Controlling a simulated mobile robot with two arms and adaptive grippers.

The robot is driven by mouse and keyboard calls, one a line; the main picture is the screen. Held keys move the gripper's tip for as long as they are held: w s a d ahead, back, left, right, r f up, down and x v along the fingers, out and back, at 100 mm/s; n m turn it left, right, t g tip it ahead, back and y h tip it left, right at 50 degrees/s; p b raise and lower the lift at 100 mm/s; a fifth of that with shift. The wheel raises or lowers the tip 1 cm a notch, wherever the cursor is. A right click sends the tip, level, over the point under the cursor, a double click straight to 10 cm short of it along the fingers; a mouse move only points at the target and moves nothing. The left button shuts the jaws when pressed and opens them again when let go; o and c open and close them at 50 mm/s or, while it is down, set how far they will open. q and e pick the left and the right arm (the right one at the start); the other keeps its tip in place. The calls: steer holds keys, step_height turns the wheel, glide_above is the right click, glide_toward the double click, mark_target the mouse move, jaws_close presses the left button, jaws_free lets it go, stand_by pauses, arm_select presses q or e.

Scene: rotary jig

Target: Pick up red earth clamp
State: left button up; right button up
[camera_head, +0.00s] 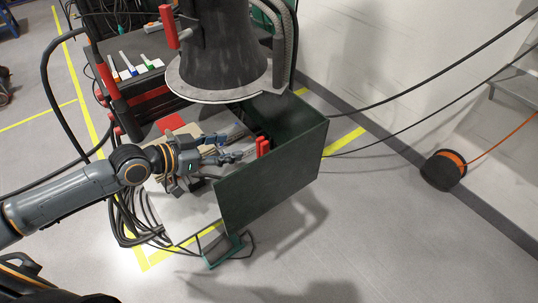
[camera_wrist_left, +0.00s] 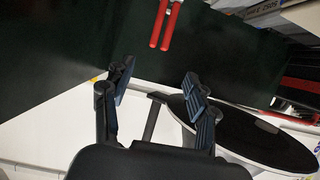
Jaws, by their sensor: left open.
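The red earth clamp (camera_head: 263,147) is a pair of short red handles showing at the inner side of the dark green box-like panel (camera_head: 270,185). In the left wrist view the red clamp (camera_wrist_left: 166,25) shows at the top, in front of the dark green surface (camera_wrist_left: 60,50). My left gripper (camera_head: 238,148) is just left of the clamp in the head view. In the wrist view its two fingers (camera_wrist_left: 160,75) are spread, with nothing between them, and the clamp lies beyond their tips. The clamp's lower part is hidden in the head view. My right gripper is not in view.
A large dark cylinder with a pale flange (camera_head: 222,88) stands above and behind my left gripper. Another red piece (camera_head: 168,27) sits beside it. Black cables (camera_head: 135,220) lie at the lower left. An orange-and-black reel (camera_head: 443,170) lies at right; the floor between is mostly clear.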

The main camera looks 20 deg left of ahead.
mark_target(258, 142)
arm_select(q)
steer(key=p+x, duration=0.1)
steer(key=x, duration=0.6)
steer(key=shift+d+p, duration=0.1)
steer(key=shift+p, duration=0.25)
steer(key=shift+w+d, duration=0.1)
steer(key=p+x, duration=0.2)
steer(key=x, duration=0.2)
steer(key=shift+f, duration=0.1)
steer(key=shift+w+d+f, duration=0.2)
steer(key=shift+w, duration=0.05)
steer(key=shift+s, duration=0.1)
steer(key=shift+c, duration=0.8)
jaws_close()
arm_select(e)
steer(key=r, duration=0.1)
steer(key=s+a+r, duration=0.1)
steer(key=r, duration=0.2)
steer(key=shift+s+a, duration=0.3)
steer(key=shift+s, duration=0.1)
arm_select(q)
steer(key=shift+r, duration=0.15)
